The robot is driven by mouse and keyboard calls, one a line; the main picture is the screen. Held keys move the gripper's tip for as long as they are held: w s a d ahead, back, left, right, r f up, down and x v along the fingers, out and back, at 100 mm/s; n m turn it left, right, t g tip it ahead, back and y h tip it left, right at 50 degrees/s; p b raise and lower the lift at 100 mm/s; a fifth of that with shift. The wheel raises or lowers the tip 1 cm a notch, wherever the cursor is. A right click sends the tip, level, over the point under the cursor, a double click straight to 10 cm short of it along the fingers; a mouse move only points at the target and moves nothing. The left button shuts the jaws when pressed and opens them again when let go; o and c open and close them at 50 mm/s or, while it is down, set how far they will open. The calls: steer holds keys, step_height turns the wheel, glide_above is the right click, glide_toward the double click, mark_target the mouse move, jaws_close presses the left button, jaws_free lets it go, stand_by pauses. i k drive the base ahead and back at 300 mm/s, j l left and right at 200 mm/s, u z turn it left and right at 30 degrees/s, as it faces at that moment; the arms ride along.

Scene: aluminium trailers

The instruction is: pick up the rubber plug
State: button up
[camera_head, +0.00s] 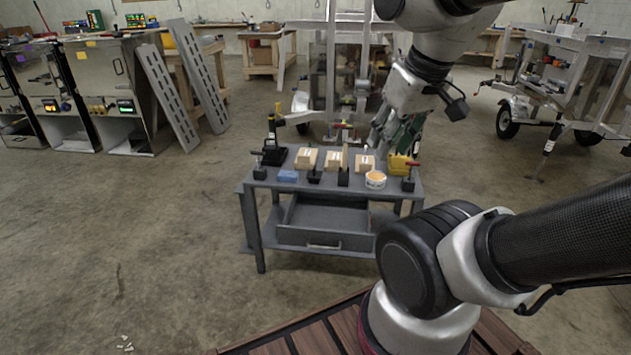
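My gripper (383,128) hangs over the back right of a grey work table (325,240), near a wooden block (365,162). It is small and seen from behind the arm, so its finger opening is unclear. I cannot pick out the rubber plug for sure. Several small black pieces stand along the table's front, one at the left (259,172), one near the middle (344,177) and one at the right with a red top (408,184). Any of them, or something hidden behind the blocks, could be it.
The table also holds more wooden blocks (306,158), a blue block (288,176), a round white tub with an orange top (375,180), a yellow item (398,166) and a black tool (274,153). Trailers (575,75) stand behind.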

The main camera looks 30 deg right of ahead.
mark_target(314, 176)
steer(key=i+l, duration=0.35)
steer(key=i, duration=0.15)
steer(key=i+l, duration=0.35)
steer(key=i, duration=0.15)
